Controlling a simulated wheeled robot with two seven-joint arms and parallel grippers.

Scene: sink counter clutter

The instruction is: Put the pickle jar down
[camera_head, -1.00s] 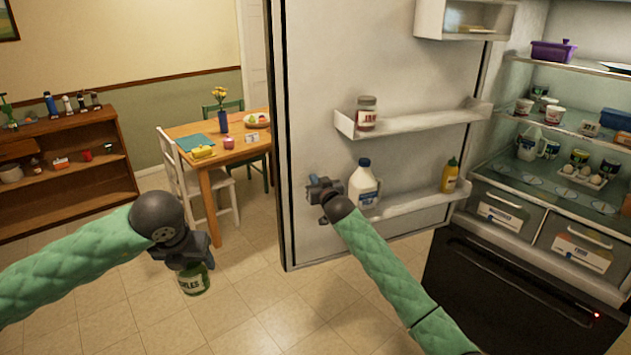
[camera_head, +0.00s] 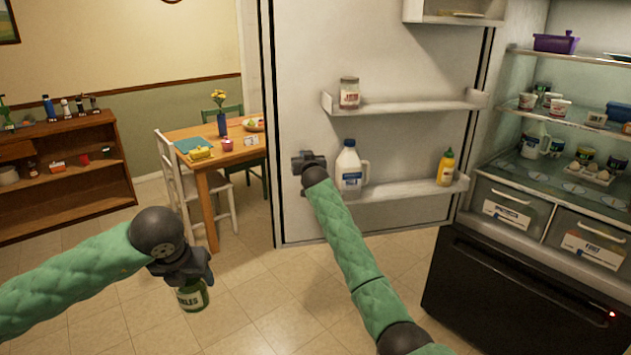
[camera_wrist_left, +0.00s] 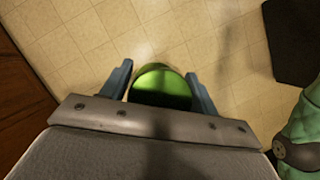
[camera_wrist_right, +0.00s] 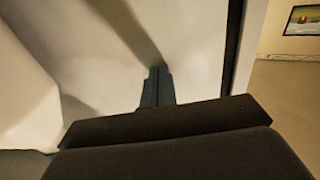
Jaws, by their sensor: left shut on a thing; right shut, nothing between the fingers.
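The pickle jar (camera_head: 193,296) is green with a pale label and hangs upright below my left gripper (camera_head: 184,279), above the tiled floor. In the left wrist view the jar's green top (camera_wrist_left: 161,86) sits between the two fingers of my left gripper (camera_wrist_left: 168,92), which is shut on it. My right gripper (camera_head: 305,163) is at the inner side of the open fridge door, left of the milk jug. In the right wrist view the fingers of my right gripper (camera_wrist_right: 157,85) are together with nothing between them, close to the pale door surface.
The fridge door (camera_head: 375,60) stands open; its shelves hold a red-labelled jar (camera_head: 349,93), a milk jug (camera_head: 349,170) and a mustard bottle (camera_head: 446,167). The wooden table (camera_head: 207,170) has some room among its items. Fridge shelves (camera_head: 560,115) are at right.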

